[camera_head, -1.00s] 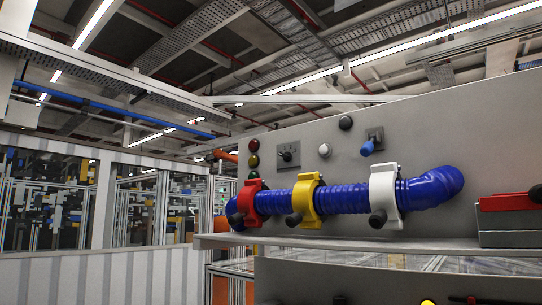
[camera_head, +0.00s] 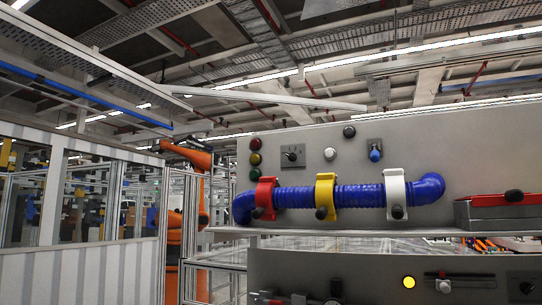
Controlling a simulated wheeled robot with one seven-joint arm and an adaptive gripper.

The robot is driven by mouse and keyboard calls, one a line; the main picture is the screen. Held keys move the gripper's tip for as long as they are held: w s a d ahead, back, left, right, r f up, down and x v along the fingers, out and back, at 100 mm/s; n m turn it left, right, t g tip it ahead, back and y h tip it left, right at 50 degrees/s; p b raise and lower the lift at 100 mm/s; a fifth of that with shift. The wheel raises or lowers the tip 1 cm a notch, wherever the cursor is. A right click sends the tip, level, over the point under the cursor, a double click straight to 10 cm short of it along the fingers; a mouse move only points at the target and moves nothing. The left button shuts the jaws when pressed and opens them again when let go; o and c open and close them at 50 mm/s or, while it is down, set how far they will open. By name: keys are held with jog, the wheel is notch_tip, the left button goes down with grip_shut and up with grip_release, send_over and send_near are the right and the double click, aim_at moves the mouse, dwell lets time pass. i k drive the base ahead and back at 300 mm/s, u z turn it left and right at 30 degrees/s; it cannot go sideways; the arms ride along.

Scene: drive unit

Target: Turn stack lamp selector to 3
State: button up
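The grey upright panel (camera_head: 470,140) bears a stack of red, yellow and green lamps (camera_head: 255,158) at its left end. Just right of the lamps is a square plate with a small black rotary knob (camera_head: 292,155), which looks like the stack lamp selector. Its markings and exact setting are too small to read. A second square plate with a blue knob (camera_head: 375,152) is further right. My gripper is not in view.
A blue corrugated hose (camera_head: 355,195) runs below the knobs, held by red (camera_head: 265,194), yellow (camera_head: 326,192) and white (camera_head: 395,190) clamps above a ledge. A red-topped grey box (camera_head: 510,205) stands right. A lower panel has a lit yellow button (camera_head: 409,282). An orange robot arm (camera_head: 190,215) stands left.

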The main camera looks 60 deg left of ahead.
aim_at(292, 157)
jog(key=u, duration=1.6)
